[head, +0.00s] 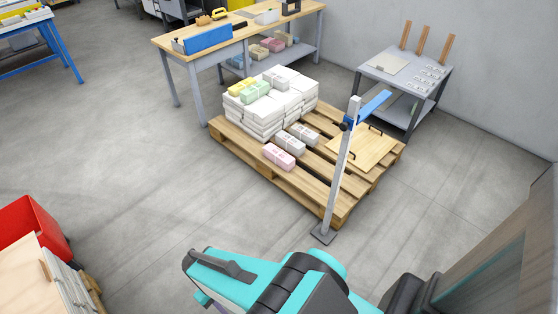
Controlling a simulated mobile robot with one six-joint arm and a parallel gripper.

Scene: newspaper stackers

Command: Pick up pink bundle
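A pink bundle (279,157) lies on the near edge of the wooden pallet (300,182), in front of the white stack and apart from it. It looks tied with a band. My teal and black arm (270,278) reaches across the bottom of the head view, well short of the pallet. My gripper cannot be made out; the end of the arm is hidden or below the frame.
Grey bundles (289,141) lie just behind the pink one. White stacks (265,112) carry yellow and green bundles. A post with a blue arm (340,170) stands at the pallet's right, near a wooden board (362,150). Floor left of the pallet is clear.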

